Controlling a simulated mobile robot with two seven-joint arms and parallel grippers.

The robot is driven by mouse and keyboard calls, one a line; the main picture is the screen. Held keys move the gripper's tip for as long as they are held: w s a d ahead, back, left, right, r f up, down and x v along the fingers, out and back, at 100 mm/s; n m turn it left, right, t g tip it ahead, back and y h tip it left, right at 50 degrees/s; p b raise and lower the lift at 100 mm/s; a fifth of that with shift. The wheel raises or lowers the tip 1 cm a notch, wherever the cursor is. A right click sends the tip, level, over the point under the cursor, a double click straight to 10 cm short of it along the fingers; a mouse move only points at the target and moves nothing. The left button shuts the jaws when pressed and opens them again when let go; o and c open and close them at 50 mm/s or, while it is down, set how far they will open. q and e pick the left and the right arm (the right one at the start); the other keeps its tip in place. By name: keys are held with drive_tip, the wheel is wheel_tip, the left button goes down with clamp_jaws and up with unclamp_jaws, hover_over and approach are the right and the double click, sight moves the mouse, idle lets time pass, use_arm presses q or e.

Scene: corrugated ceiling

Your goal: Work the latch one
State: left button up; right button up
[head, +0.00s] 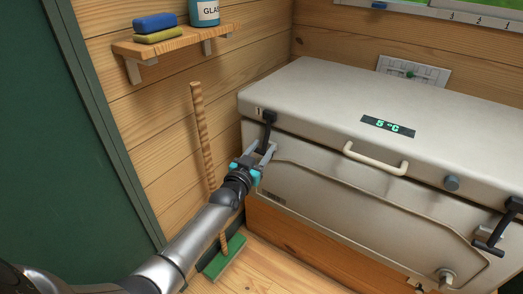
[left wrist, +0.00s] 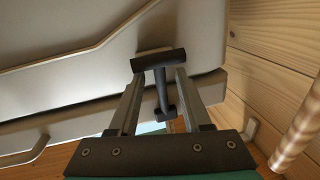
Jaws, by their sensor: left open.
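A pale chest cooler (head: 330,165) stands against the wooden wall, its lid (head: 320,88) down. A black latch (head: 268,118) sits at its left front, by a small mark like a 1. A second black latch (head: 497,230) at the right front hangs at a slant. My left gripper (head: 266,150) is open just below and in front of the left latch. In the left wrist view, the latch's black crossbar and stem (left wrist: 160,86) show between the spread fingers. I cannot tell whether they touch it. My right gripper is not in view.
A broom (head: 203,140) leans on the wall beside my left arm. A shelf (head: 175,42) with sponges and a blue container is above.

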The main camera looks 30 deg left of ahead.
use_arm(q)
drive_tip(key=shift+c, duration=0.2)
clamp_jaws()
idle(1.1)
